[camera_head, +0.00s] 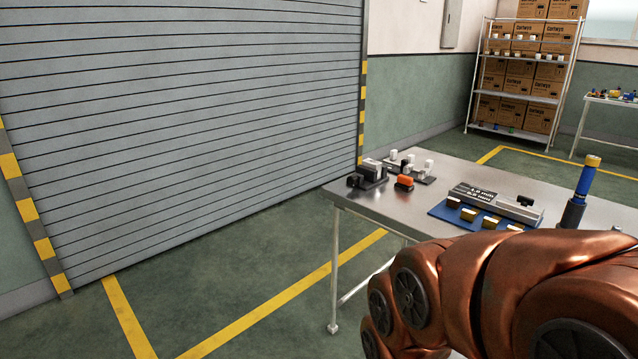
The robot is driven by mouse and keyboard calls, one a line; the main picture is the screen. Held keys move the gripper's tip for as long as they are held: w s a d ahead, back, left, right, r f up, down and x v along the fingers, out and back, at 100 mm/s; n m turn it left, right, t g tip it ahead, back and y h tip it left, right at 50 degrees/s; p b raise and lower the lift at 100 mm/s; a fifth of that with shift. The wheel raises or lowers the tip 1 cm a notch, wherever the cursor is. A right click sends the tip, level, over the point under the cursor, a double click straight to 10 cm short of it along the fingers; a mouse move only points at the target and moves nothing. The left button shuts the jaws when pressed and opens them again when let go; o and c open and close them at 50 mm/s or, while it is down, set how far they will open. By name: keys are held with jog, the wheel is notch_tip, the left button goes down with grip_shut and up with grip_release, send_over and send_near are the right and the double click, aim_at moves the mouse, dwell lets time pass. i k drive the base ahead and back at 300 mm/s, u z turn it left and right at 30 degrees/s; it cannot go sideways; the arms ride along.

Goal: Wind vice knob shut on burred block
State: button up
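A small dark vice (374,183) stands at the left end of the steel table. A pale grey block (371,164) shows at its top, between or on the jaws; I cannot tell which. A black knob (354,180) sits at the vice's front left side. Burrs are too small to see, and I cannot tell how tightly the jaws sit on the block. My copper-coloured arm fills the lower right, in front of the table. My gripper is not in view.
Beside the vice are an orange-and-black item (404,183) and a dark tray with white pieces (427,180). A blue mat (441,210) with yellow blocks and a labelled grey stand (522,209) lie to the right. A blue, yellow-topped tool (585,180) stands upright. Floor left of the table is clear.

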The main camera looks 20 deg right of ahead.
aim_at(352, 181)
jog(key=u, duration=0.9)
jog(key=i, duration=1.85)
jog(key=z, duration=0.65)
